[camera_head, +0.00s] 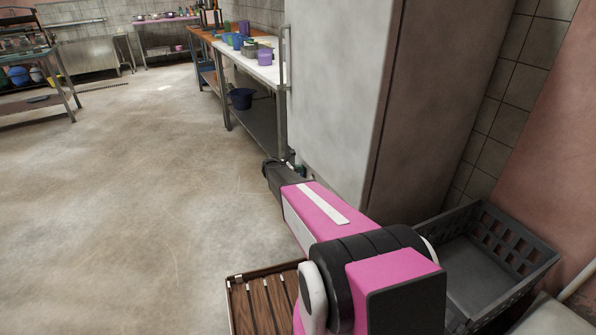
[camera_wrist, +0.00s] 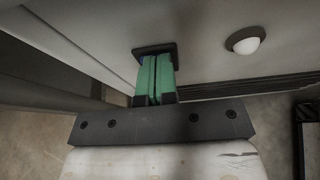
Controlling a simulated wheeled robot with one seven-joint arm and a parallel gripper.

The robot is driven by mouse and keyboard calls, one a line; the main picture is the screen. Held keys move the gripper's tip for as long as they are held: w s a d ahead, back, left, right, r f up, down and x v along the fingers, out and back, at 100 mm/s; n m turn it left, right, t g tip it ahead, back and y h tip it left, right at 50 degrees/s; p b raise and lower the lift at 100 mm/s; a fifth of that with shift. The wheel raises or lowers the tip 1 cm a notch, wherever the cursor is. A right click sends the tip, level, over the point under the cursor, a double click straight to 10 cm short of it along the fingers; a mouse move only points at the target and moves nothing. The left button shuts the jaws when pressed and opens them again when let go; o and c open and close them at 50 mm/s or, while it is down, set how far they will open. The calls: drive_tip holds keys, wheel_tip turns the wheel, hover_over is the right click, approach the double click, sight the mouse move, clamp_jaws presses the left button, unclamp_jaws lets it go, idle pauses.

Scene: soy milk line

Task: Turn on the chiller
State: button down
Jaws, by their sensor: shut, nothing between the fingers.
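A tall cabinet, apparently the chiller (camera_head: 330,90), stands right of centre in the head view, with a pale front and a darker side. In the wrist view its pale panel (camera_wrist: 205,70) bears a dark square plate (camera_wrist: 153,48) and a round white dome (camera_wrist: 246,44) in a dark ring. My gripper (camera_wrist: 155,75) has green fingers pressed together and empty. Their tips overlap the dark plate and hide most of it; a bit of blue shows at their left. I cannot tell whether they touch it. In the head view my gripper is low by the cabinet, mostly hidden behind my arm.
A grey plastic crate (camera_head: 535,250) stands at the right by the tiled wall. A slatted wooden rack (camera_head: 245,300) lies below my arm. A table (camera_head: 258,70) with cups and containers stands beyond the cabinet. The floor to the left is clear.

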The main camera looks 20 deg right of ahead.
drive_tip(key=shift+r, duration=0.8)
drive_tip(key=shift+a, duration=0.1)
drive_tip(key=v, duration=1.3)
drive_tip(key=shift+a+r, duration=0.25)
drive_tip(key=shift+r, duration=0.1)
drive_tip(key=shift+s, duration=0.15)
